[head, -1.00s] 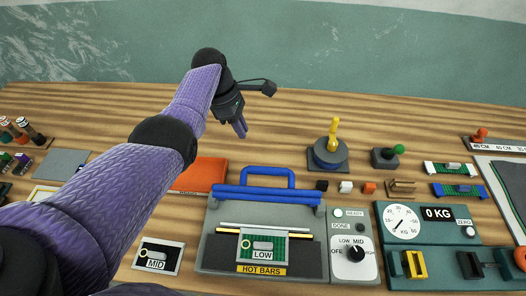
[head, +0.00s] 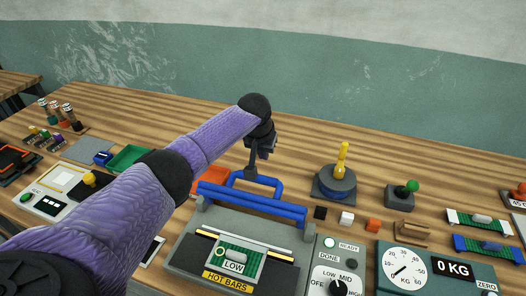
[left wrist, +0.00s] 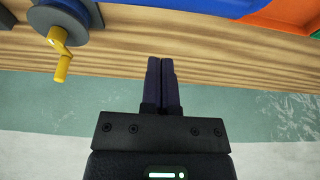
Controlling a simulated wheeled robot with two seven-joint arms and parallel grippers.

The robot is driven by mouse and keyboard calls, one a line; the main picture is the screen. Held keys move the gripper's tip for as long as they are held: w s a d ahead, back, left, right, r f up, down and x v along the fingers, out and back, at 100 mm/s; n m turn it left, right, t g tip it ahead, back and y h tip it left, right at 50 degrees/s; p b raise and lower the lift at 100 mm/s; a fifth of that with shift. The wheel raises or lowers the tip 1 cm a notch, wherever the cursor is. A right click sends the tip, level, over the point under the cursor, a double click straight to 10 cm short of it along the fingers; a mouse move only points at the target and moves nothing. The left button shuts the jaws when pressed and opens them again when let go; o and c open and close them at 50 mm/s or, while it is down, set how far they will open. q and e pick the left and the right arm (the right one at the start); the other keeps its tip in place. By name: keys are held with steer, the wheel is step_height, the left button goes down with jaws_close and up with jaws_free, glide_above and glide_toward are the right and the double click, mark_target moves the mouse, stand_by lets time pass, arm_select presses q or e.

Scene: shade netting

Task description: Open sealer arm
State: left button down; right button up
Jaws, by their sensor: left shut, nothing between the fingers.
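The sealer (head: 188,246) stands at the front middle of the bench in the head view, with a HOT BARS label. Its blue arm has two bars (head: 250,203) and a loop handle along the rear edge. My right gripper is out of view.
A dial with a yellow crank (head: 341,165) stands right of the handle. Small cubes (head: 347,218) sit between it and the sealer. A scale (head: 408,262) stands at the front right, an orange tray (head: 208,178) left of the gripper. The bench behind the gripper is clear.

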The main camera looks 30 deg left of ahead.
mark_target(254, 198)
arm_select(q)
steer(key=s+f+p, duration=0.1)
steer(key=s+f, duration=0.1)
steer(key=s, duration=0.1)
steer(key=shift+d+f+p, duration=0.3)
steer(key=shift+p, duration=0.05)
steer(key=s+r+p, duration=0.1)
steer(key=p, duration=0.3)
steer(key=shift+d+r, duration=0.15)
steer(key=shift+s, duration=0.3)
steer(key=shift+f, duration=0.3)
